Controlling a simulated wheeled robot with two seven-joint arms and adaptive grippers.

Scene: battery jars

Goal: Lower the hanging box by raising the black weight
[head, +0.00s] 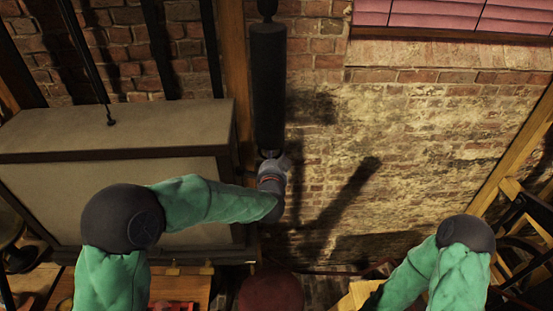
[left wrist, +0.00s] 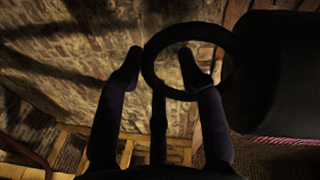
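The black weight (head: 268,85) is a long dark cylinder hanging upright in the middle of the head view. My left gripper (head: 271,166) is right under its lower end. In the left wrist view the weight (left wrist: 280,70) is a dark mass at the right, with a black ring (left wrist: 148,77) beside it. My left gripper's fingers (left wrist: 160,68) stand apart; the right fingertip shows within the ring's opening and the left one just outside its left rim. I cannot tell whether they touch it. The hanging box (head: 110,135) is large and beige with dark edges, at the left. My right gripper is out of view.
A brick wall (head: 420,130) fills the back, with a pink-paned window (head: 430,14) at the top right. Wooden beams (head: 510,160) and dark machinery stand at the right. A dark red round object (head: 271,292) is below the weight. Dark cables (head: 86,55) run down to the box.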

